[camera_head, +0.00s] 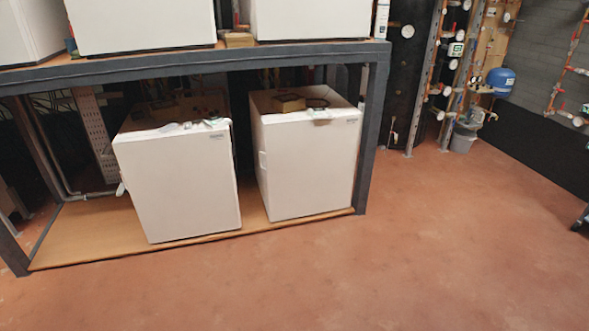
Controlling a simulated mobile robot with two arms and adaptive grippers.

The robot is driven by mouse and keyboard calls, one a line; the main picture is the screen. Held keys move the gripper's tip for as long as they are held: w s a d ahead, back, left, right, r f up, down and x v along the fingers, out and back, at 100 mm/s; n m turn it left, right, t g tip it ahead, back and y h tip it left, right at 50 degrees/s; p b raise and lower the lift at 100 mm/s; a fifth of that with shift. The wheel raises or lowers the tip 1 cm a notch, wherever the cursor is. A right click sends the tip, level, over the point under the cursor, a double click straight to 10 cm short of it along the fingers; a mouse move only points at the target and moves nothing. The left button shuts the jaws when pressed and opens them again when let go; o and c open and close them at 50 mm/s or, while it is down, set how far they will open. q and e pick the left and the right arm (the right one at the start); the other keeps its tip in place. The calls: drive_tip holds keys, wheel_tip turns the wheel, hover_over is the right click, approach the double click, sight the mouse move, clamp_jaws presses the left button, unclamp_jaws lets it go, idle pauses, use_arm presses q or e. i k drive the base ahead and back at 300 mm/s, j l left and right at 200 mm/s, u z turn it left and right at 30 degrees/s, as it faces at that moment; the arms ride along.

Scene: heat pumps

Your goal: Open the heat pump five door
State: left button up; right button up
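White box-shaped heat pumps stand on a dark metal rack. Two are on the low wooden shelf: one at the left (180,190) and one at the right (308,165). Their front panels look closed. Three more stand on the upper shelf: one at far left (28,32), one in the middle (140,24) and one at the right (312,18), all cut off by the top edge. I cannot read any number, so I cannot tell which is heat pump five. Neither of my grippers shows in the head view.
The rack's upper beam (190,65) and right post (372,135) frame the lower pumps. Open red floor (440,240) lies in front and to the right. A grey bucket (463,139), a blue tank (501,81) and wall piping stand at the back right.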

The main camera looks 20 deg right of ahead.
sight(310, 169)
drive_tip(key=i+j, duration=0.35)
drive_tip(key=i, duration=0.15)
drive_tip(key=i+j, duration=0.35)
drive_tip(key=i, duration=0.15)
drive_tip(key=l+z, duration=0.05)
